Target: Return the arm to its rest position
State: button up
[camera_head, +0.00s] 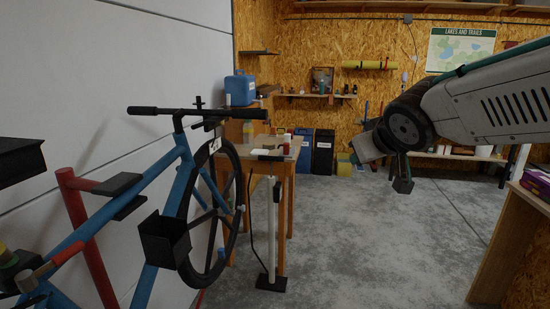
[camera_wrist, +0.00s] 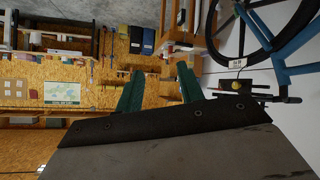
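My arm (camera_head: 485,103) reaches into the head view from the right, raised above the floor. Its wrist end hangs in mid-air near the picture's middle right, and the fingers are hard to make out there. In the wrist view my gripper (camera_wrist: 158,80) shows two green fingers standing apart. Only the far room shows between them, so it is open and empty. Nothing touches the fingers.
A blue bicycle (camera_head: 176,196) on a red stand (camera_head: 83,231) fills the left. A wooden table (camera_head: 262,163) stands behind it, and a wooden bench (camera_head: 512,240) is at right. A map poster (camera_head: 461,49) hangs on the back wall.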

jog(key=s+d+f+m+g, duration=0.1)
jog(key=s+d+f+g, duration=0.1)
jog(key=s, duration=0.7)
jog(key=s+d+f+m+g, duration=0.1)
jog(key=s+f+g, duration=0.3)
jog(key=s, duration=0.6)
jog(key=s+d+f+m+g, duration=0.1)
jog(key=s+d+f+g, duration=0.2)
jog(key=s, duration=0.7)
notch_tip(320, 180, down, 3)
jog(key=shift+s+d+r+m+g, duration=0.25)
jog(key=shift+d+m+g, duration=0.15)
jog(key=shift+d, duration=0.15)
